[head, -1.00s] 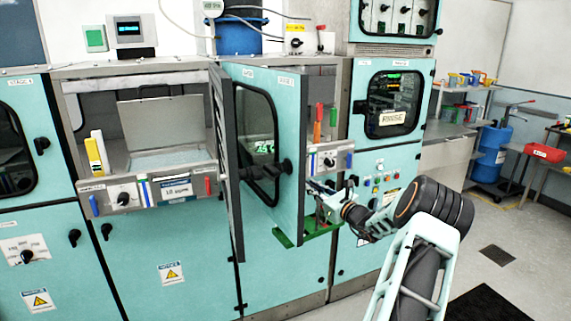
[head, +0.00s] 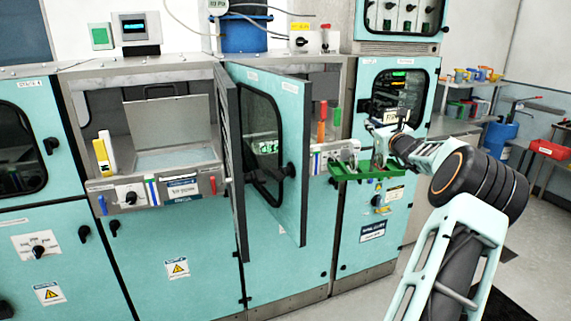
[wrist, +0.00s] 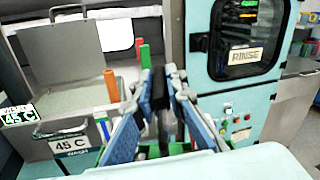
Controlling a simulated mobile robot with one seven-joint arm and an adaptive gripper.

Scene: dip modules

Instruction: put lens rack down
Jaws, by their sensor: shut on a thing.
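The green lens rack (head: 366,170) is a flat tray held in the air in front of the cabinets, near the right bay's front edge. My gripper (head: 383,148) is shut on it from above. In the wrist view my gripper's fingers (wrist: 160,92) fill the middle and hide most of the rack. Only bits of the green rack (wrist: 91,159) show below them.
A teal windowed door (head: 290,110) stands open left of the rack, partly covering the right bay. The left bay (head: 175,158) is open. The rinse cabinet door (wrist: 240,38) is shut. Orange and green handles (wrist: 110,85) stand at the 45 C bay (wrist: 75,60).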

